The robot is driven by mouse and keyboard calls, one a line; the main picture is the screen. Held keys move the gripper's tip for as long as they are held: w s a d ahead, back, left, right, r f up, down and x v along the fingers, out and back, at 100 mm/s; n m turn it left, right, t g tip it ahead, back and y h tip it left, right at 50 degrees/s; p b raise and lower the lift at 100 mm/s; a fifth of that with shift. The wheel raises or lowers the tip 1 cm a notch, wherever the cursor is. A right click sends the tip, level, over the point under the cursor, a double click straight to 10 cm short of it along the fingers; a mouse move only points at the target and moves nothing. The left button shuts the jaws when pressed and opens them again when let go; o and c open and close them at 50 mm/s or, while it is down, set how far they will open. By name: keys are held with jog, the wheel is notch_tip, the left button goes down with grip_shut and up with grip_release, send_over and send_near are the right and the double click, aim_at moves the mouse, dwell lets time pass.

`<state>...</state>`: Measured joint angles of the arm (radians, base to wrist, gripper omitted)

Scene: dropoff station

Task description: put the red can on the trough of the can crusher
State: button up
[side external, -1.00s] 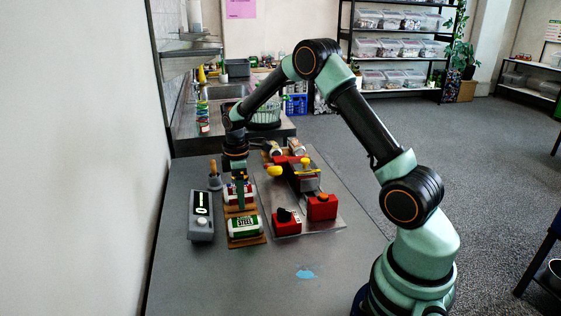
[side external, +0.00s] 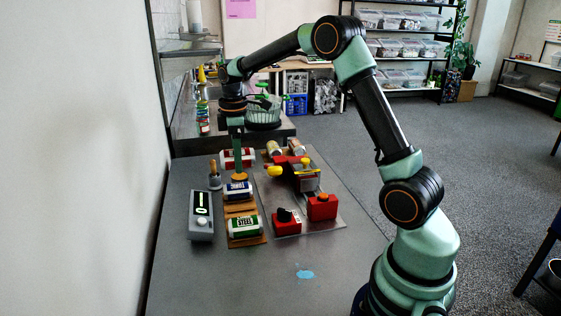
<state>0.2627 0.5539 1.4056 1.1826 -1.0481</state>
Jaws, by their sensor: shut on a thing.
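The red can (side external: 228,159), red and white, is in my gripper (side external: 238,171), which is shut around its middle. A finger covers part of the can. The can looks raised above the wooden rack (side external: 248,242), near its far end. The can crusher (side external: 308,182) stands to the right of my gripper on a grey metal plate, with red parts and a yellow handle (side external: 275,171). Its trough is small and hard to make out. The can is to the left of the crusher and apart from it.
A blue-and-white can (side external: 238,191) and a green-and-white can (side external: 244,227) lie on the rack. A grey device with a lit display (side external: 201,216) stands left of the rack. Red blocks (side external: 322,207) are on the plate's near part.

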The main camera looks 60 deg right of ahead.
notch_tip(320, 180, up, 3)
jog(key=shift+d+r, duration=0.1)
jog(key=s+d+m, duration=1.6)
jog(key=m, duration=0.2)
jog(key=shift+w+a+f, duration=0.1)
jog(key=shift+f, duration=4.4)
jog(key=shift+w+a+f, duration=0.1)
jog(key=shift+f, duration=4.35)
jog(key=o, duration=1)
notch_tip(320, 180, up, 7)
